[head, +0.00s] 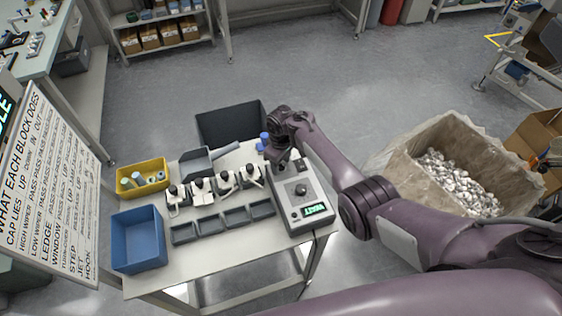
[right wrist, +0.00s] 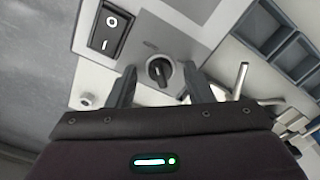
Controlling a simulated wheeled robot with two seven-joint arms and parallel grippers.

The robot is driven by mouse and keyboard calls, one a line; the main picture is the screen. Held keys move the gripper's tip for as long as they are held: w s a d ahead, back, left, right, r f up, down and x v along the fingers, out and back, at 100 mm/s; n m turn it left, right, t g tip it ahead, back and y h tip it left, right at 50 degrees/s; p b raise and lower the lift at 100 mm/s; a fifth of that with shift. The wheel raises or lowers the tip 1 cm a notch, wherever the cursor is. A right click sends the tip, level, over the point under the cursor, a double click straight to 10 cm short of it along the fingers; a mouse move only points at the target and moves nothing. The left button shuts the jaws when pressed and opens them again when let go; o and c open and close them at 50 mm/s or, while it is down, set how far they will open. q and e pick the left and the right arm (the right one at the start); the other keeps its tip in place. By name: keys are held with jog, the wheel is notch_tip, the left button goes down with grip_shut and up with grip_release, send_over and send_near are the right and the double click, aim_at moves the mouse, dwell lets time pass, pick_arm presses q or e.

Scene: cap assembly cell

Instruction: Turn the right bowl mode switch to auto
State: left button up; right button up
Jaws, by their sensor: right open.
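A grey control box (head: 312,182) stands at the right end of the white table. Its top has a dark round knob (head: 301,190) and a small green-lit display (head: 314,209). My right gripper (head: 280,158) is at the far end of this box and hides part of it. In the right wrist view a black rotary switch (right wrist: 159,71) sits on a grey panel. The open fingers of my right gripper (right wrist: 160,68) are on either side of it, with gaps on both sides. Its pointer mark is slanted; mode labels are not readable. My left gripper is not in view.
A black rocker switch (right wrist: 110,30) is close to the left finger. Several small feeder units (head: 202,190) and grey trays (head: 235,218) stand left of the box. A blue bin (head: 138,240) and yellow bin (head: 143,178) are farther left. A large lined carton (head: 415,165) stands right.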

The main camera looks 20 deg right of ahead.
notch_tip(320, 180, up, 8)
jog(key=shift+f, duration=0.1)
dwell(0.4)
